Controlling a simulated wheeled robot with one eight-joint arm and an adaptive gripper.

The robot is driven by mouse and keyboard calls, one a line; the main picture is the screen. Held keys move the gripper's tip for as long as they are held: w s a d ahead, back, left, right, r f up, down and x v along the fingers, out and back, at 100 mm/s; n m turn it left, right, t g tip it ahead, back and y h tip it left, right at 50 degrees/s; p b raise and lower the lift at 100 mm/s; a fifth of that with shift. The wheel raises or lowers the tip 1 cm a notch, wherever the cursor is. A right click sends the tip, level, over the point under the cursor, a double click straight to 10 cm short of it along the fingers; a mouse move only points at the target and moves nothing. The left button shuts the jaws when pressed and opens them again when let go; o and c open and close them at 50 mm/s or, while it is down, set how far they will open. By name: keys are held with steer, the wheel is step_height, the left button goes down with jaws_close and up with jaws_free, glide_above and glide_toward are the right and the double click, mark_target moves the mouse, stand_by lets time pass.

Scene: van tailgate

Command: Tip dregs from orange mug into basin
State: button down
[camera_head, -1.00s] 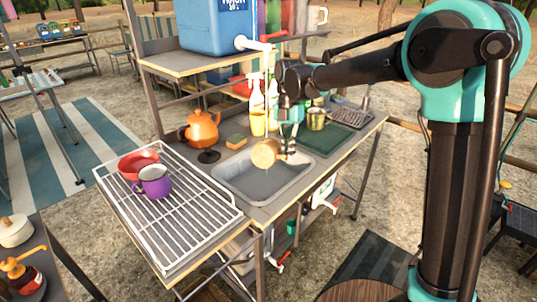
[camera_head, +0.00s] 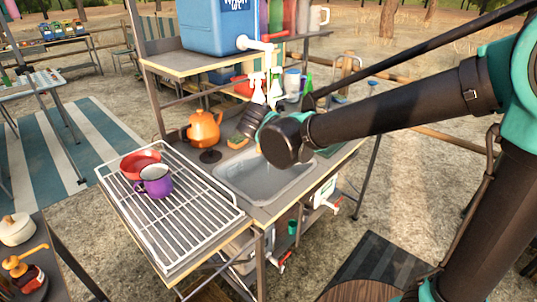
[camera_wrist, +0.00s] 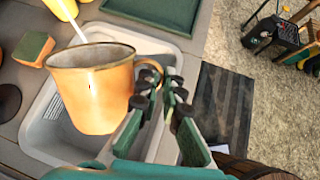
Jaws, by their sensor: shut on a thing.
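The orange mug (camera_wrist: 92,95) is large in the wrist view, roughly upright with its rim up. Its inside is mostly out of sight, so I cannot see any dregs. My gripper (camera_wrist: 162,90) is shut on the mug's handle, at the mug's right side. The mug is over the grey basin (camera_wrist: 38,140), apart from its floor as far as I can tell. In the head view the basin (camera_head: 240,185) is set into the counter, and my arm hides the gripper and most or all of the mug.
A green-and-orange sponge (camera_wrist: 35,48) lies beside the basin. An orange kettle (camera_head: 203,130) stands behind it. A white rack (camera_head: 180,225) at left holds a purple mug (camera_head: 155,182) and red bowl (camera_head: 138,163). A white tap (camera_head: 255,44) overhangs from the blue tank (camera_head: 215,25).

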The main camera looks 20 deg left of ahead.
steer(key=t, duration=0.4)
steer(key=shift+r, duration=0.4)
steer(key=t, duration=0.2)
steer(key=r+t, duration=0.1)
steer(key=t, duration=0.1)
steer(key=shift+m+h, duration=0.3)
steer(key=shift+m, duration=0.1)
steer(key=shift+r, duration=0.15)
